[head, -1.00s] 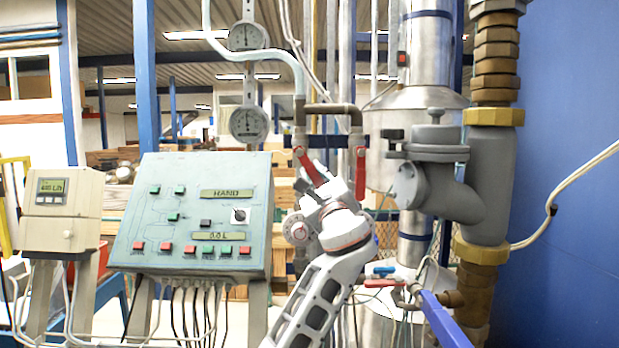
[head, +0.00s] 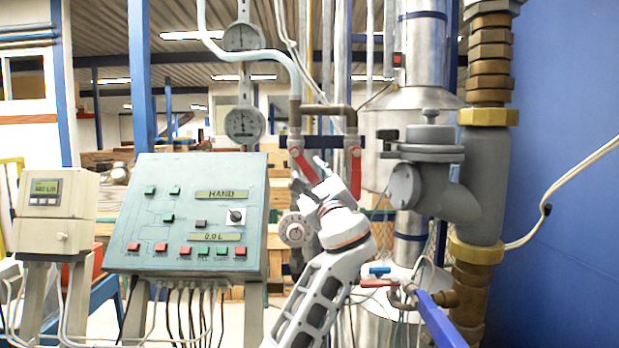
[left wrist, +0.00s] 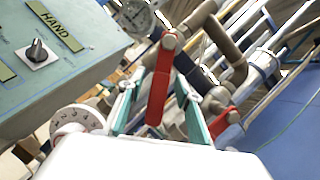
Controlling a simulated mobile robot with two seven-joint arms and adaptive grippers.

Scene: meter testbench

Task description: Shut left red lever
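The left red lever (head: 303,166) hangs from a valve on the left pipe and slants down to the right in the head view. The right red lever (head: 356,172) hangs straight down on the neighbouring pipe. My left gripper (head: 316,178) is at the lower end of the left lever and partly hides it. In the left wrist view, the left lever (left wrist: 160,82) lies between my two spread teal fingers (left wrist: 160,102), with gaps visible on both sides. The right lever (left wrist: 225,122) shows beyond the right finger. My right gripper is not in view.
A control panel (head: 190,215) stands left of the levers. A round dial (head: 295,230) sits below the left lever. A thick grey valve body (head: 435,180) and a blue wall (head: 565,130) are to the right. A gauge (head: 244,125) hangs above left.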

